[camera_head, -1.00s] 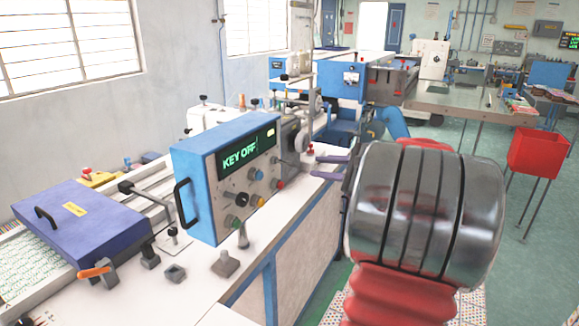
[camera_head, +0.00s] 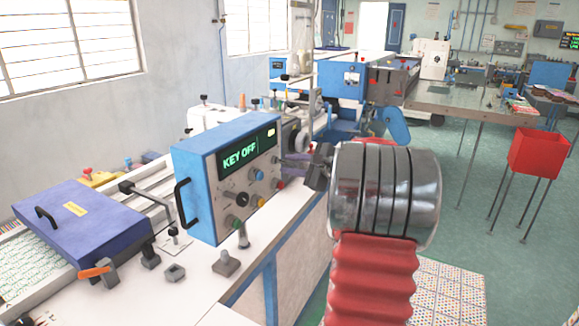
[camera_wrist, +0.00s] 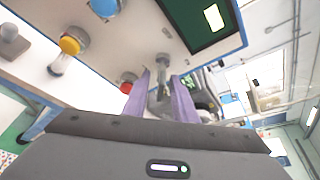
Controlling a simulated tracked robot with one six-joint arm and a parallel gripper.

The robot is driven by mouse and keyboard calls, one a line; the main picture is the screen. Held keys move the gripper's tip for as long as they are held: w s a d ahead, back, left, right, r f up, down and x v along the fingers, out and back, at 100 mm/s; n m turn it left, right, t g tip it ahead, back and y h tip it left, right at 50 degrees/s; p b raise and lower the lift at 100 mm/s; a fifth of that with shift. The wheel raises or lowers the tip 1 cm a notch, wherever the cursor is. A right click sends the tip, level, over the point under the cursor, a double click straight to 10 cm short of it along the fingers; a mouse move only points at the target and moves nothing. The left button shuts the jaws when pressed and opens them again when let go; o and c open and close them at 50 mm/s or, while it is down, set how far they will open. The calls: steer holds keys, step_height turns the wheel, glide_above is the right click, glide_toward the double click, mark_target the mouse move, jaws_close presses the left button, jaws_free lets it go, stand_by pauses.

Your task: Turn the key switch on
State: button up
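The blue control box (camera_head: 195,165) stands on the white bench, its screen (camera_head: 240,154) reading "KEY OFF" in green. My gripper (camera_head: 286,163) is at the right end of its front panel. In the wrist view, a grey key switch (camera_wrist: 162,78) sticks out of the panel between the tips of my two purple fingers (camera_wrist: 161,78). The fingers look apart, with small gaps beside the key, so the gripper seems open around it. In the head view, the key is largely hidden by the fingers.
A purple-blue lidded case (camera_head: 75,225) is on the bench at left. A red bin (camera_head: 537,153) stands on the floor at right.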

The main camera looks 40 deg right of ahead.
jaws_close()
steer(key=shift+w+a, duration=0.1)
steer(key=shift+a, duration=0.3)
steer(key=shift+d+f, duration=0.1)
steer(key=shift+d, duration=0.25)
steer(key=shift+d+f, duration=0.1)
steer(key=shift+f, duration=0.05)
steer(key=shift+m+g+y, duration=0.3)
steer(key=shift+m+y, duration=0.1)
steer(key=shift+m, duration=0.4)
stand_by(1.0)
